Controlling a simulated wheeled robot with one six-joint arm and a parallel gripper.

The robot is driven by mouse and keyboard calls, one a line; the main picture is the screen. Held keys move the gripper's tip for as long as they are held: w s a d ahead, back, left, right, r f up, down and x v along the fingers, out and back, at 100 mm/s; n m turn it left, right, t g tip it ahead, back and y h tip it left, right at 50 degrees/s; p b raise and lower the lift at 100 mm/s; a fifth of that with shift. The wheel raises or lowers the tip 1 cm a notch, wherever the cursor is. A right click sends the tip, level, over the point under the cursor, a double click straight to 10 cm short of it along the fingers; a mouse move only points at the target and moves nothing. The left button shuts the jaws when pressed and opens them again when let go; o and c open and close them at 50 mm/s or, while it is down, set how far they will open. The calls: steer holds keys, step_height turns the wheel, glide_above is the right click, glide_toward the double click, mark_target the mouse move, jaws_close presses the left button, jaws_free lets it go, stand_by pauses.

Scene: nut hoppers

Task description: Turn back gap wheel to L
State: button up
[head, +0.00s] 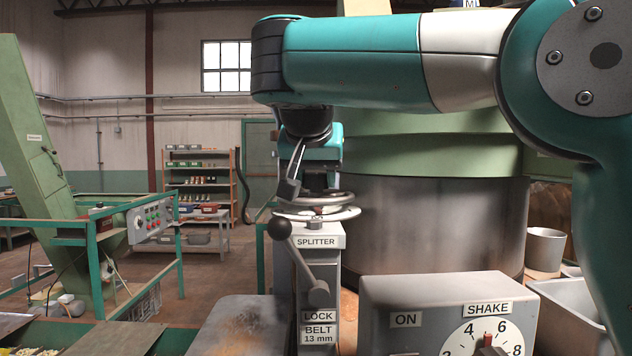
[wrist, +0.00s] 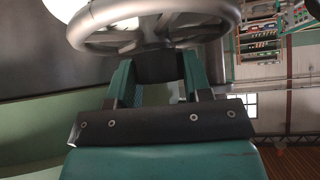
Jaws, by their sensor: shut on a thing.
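The gap wheel (head: 345,213) is a pale metal handwheel on top of the grey splitter post (head: 326,262). It also shows close up in the wrist view (wrist: 150,18), with its rim and spokes. My gripper (head: 318,188) points down at the wheel's middle from above. In the wrist view, my gripper (wrist: 158,78) has its two fingers on either side of a dark block (wrist: 160,66) at the wheel's centre and is shut on it. A small mark below the wheel is partly hidden, and I cannot read an L.
A lock lever (head: 306,262) with a black ball knob slants beside the post, above LOCK and BELT 13 mm labels. A grey control box (head: 440,305) with a SHAKE dial stands front right. A large green and steel hopper (head: 430,225) is behind. My arm spans the top.

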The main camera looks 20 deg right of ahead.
steer(key=shift+d+f+n+t+y+b, duration=0.1)
steer(key=shift+f+n+t+y+b, duration=0.15)
steer(key=shift+n+y+b, duration=0.4)
steer(key=shift+r+n, duration=0.25)
steer(key=shift+n, duration=0.1)
steer(key=o, duration=0.9)
steer(key=shift+r+p, duration=0.1)
steer(key=shift+p, duration=0.2)
